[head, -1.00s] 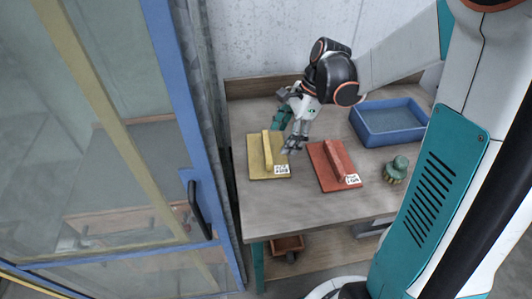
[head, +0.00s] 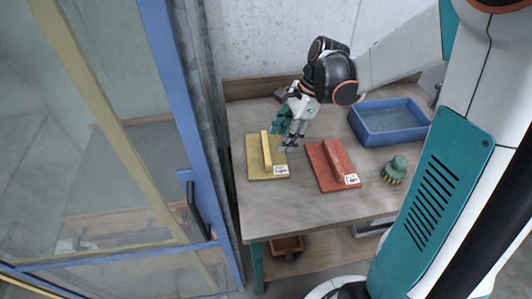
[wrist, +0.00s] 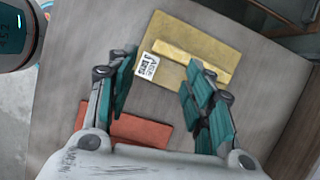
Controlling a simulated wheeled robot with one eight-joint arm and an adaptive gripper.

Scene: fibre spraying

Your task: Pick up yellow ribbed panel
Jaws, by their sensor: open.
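The yellow ribbed panel (head: 256,158) lies flat at the left of the workbench, with a raised handle bar along its middle and a white printed label at its near edge. In the wrist view the yellow panel (wrist: 222,40) lies ahead of the fingertips, its label between them and its bar toward the right finger. My gripper (head: 284,142) is open and empty, just right of the panel and above the bench. The two teal-padded fingers of my gripper (wrist: 157,73) stand wide apart. I cannot tell the exact height over the panel.
A red panel (head: 322,168) with a similar bar lies right of the yellow one. A blue tray (head: 378,138) stands at the back right, with a small green-topped brush (head: 394,168) before it. A blue-framed glass door (head: 180,130) is close on the left. The front bench strip (head: 300,212) is clear.

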